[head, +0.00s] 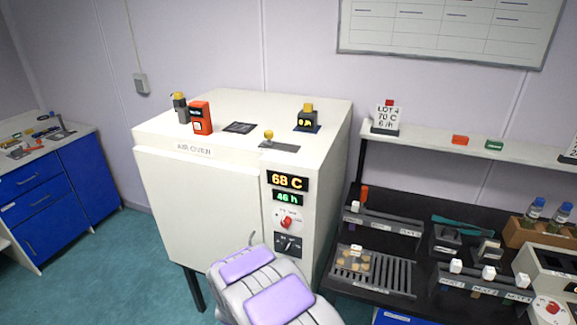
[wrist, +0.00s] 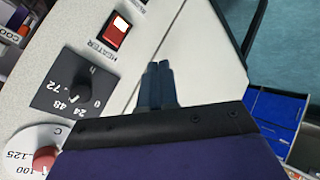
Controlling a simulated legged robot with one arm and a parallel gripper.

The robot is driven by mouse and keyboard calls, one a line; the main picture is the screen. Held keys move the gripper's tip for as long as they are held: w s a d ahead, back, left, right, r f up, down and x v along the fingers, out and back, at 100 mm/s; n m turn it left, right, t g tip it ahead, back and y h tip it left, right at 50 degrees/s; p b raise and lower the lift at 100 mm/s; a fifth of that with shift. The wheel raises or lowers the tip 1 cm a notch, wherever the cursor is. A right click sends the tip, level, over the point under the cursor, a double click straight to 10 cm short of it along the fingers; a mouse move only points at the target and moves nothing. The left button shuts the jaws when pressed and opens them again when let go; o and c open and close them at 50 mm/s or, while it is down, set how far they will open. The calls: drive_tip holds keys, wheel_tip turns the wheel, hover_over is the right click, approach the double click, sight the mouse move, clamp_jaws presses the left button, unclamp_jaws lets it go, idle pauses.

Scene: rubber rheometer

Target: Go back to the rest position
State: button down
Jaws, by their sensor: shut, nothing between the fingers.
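My gripper (wrist: 158,85) shows in the wrist view with its two dark fingers together and nothing between them. It is in front of the air oven's control panel, close to the seam beside the oven door. In the head view my arm rises at the bottom centre and hides the oven's lower front; the fingers are hard to make out there. The white air oven (head: 200,205) stands at the centre, its door flush with the front. Its displays (head: 287,181) read 68 C and 46 h.
The oven's red knob (head: 287,222), black timer dial (wrist: 77,92) and lit red heater switch (wrist: 117,33) are close to my gripper. A black bench (head: 400,190) with racks stands right of the oven. A blue cabinet (head: 45,205) stands left. Green floor (head: 110,270) is clear at lower left.

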drive_tip(key=s+r+m+g+y, duration=0.2)
drive_tip(key=s+r+g+y, duration=0.15)
drive_tip(key=r, duration=0.65)
drive_tip(key=s+d+r+m+g, duration=0.1)
drive_tip(key=s+d+r+g, duration=0.1)
drive_tip(key=s+d+r, duration=0.4)
drive_tip(key=s+d+r+m+g, duration=0.1)
drive_tip(key=s+d+r, duration=0.35)
drive_tip(key=s, duration=0.45)
drive_tip(key=s+d+r+m+g, duration=0.1)
drive_tip(key=s+d+r, duration=0.1)
drive_tip(key=s, duration=0.6)
drive_tip(key=s+d+r+m+g+h, duration=0.1)
drive_tip(key=s+d+r+m+g, duration=0.1)
drive_tip(key=s+d, duration=0.3)
drive_tip(key=s+d+r+m+g+h, duration=0.1)
drive_tip(key=s+d+r+g, duration=0.1)
drive_tip(key=s, duration=1)
drive_tip(key=shift+d+r, duration=0.55)
drive_tip(key=shift+d, duration=0.45)
